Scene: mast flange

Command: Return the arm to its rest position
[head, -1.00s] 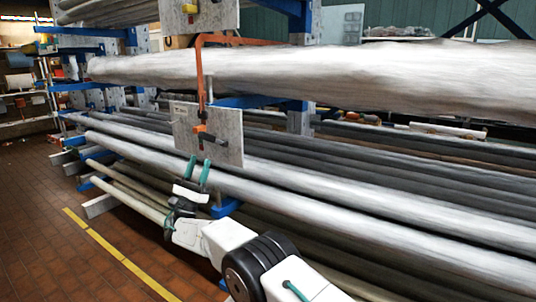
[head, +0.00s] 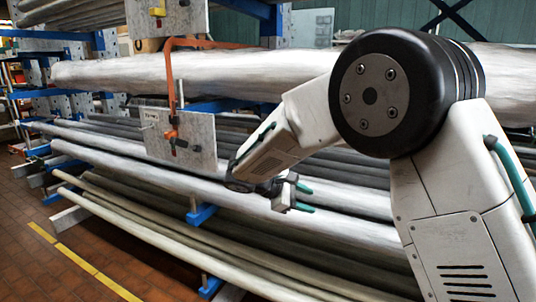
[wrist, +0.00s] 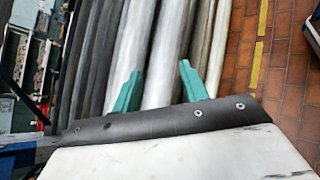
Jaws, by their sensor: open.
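My gripper (head: 308,197) is in the middle of the head view, in front of the long metal tubes, with its teal fingers pointing right. The wrist view shows the two teal fingers of my gripper (wrist: 160,88) spread apart, with nothing between them but the tubes behind. My white arm is folded, with its large black joint high at the right of the head view. It hides part of the tubes and of the upper wrapped bundle.
A grey plate (head: 180,137) with an orange bracket (head: 170,80) hangs left of my gripper. Long tubes (head: 330,230) lie on the blue rack arms (head: 201,214). A wrapped bundle (head: 220,75) lies above. Brick floor (head: 60,275) with a yellow line (head: 85,265) is clear at lower left.

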